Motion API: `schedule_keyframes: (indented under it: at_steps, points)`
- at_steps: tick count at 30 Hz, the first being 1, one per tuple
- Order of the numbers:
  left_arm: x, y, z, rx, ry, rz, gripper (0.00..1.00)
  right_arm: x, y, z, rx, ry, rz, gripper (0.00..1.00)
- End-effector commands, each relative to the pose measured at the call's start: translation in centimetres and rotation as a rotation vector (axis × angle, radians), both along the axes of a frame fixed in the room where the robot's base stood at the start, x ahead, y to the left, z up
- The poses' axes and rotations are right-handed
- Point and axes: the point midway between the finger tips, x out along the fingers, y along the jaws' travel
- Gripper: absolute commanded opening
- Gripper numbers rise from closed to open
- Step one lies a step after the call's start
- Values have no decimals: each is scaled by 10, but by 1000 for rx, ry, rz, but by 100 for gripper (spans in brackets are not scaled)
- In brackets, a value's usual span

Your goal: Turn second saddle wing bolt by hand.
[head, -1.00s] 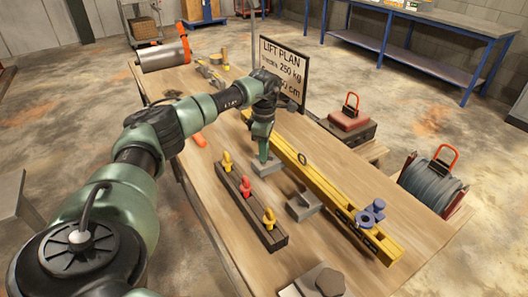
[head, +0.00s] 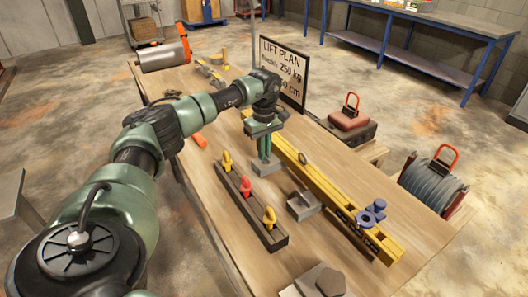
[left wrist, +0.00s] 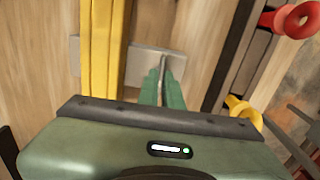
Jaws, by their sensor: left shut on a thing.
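My left gripper (head: 264,157) points down at a grey saddle block (head: 268,170) beside the yellow beam (head: 335,205). Its green fingers are shut on a thin grey piece, seen edge-on between the tips in the left wrist view (left wrist: 163,72); I take it for the wing bolt, mostly hidden by the fingers. The saddle block also shows under the fingers in the left wrist view (left wrist: 140,66). Another grey saddle block (head: 312,209) sits nearer along the beam. My right gripper is out of view.
A dark rack (head: 235,197) with yellow and red ring-topped pieces lies left of the saddles. A blue-purple fitting (head: 371,213) sits at the beam's near end. The lift plan sign (head: 282,72) stands behind my wrist. Bare wood lies left of the rack.

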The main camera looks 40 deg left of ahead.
Motion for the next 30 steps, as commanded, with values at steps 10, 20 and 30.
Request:
schedule_keyframes:
  at_steps: [10, 20, 30]
  points:
    - [4, 2, 6, 2, -16, -43, 0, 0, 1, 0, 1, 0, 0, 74]
    - [4, 2, 6, 2, -16, -43, 17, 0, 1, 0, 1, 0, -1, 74]
    - [1, 1, 3, 0, -6, -44, 28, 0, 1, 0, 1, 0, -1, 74]
